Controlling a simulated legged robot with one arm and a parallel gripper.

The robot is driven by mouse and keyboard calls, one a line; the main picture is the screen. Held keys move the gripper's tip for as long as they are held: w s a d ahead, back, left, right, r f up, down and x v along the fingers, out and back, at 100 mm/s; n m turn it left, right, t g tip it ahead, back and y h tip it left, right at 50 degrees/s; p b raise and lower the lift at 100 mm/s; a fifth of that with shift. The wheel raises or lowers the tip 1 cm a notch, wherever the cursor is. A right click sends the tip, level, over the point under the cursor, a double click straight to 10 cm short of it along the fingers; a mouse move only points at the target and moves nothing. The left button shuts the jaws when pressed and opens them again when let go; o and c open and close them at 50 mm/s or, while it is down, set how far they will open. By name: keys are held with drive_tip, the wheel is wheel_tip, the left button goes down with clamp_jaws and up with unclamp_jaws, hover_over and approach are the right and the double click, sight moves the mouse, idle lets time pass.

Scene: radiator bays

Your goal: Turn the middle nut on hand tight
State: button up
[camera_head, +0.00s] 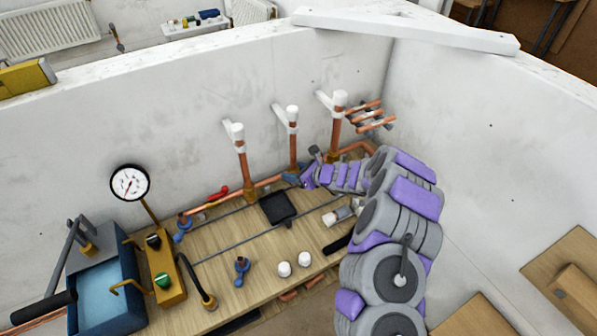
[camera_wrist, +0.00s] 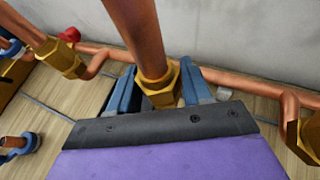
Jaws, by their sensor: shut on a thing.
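The middle nut is a brass hex nut (camera_wrist: 161,88) at the foot of the middle copper pipe (camera_wrist: 138,32). In the wrist view my gripper (camera_wrist: 158,76) has one blue-grey finger on each side of it and is shut on it. The nut's lower front is hidden behind the gripper's dark edge. In the head view my gripper (camera_head: 293,178) is at the foot of the middle upright pipe (camera_head: 293,146) and hides the nut.
Brass nuts sit at the left pipe (camera_wrist: 62,58) and right pipe (camera_wrist: 304,138). A horizontal copper pipe (camera_wrist: 235,80) runs behind. A black tray (camera_head: 278,208), white caps (camera_head: 284,269) and a pressure gauge (camera_head: 130,183) are on the bench. Walls stand behind and right.

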drive_tip(key=shift+w+d+r+m+t+h+b, duration=0.15)
drive_tip(key=shift+m+t+h+b, duration=0.5)
drive_tip(key=shift+b, duration=1.9)
drive_tip(key=shift+m+t+h+b, duration=0.35)
drive_tip(key=shift+m+t+b, duration=0.4)
drive_tip(key=shift+b, duration=1.75)
drive_tip(key=o, duration=0.8)
drive_tip(key=shift+o, duration=0.2)
drive_tip(key=p+v, duration=0.1)
drive_tip(key=v, duration=0.9)
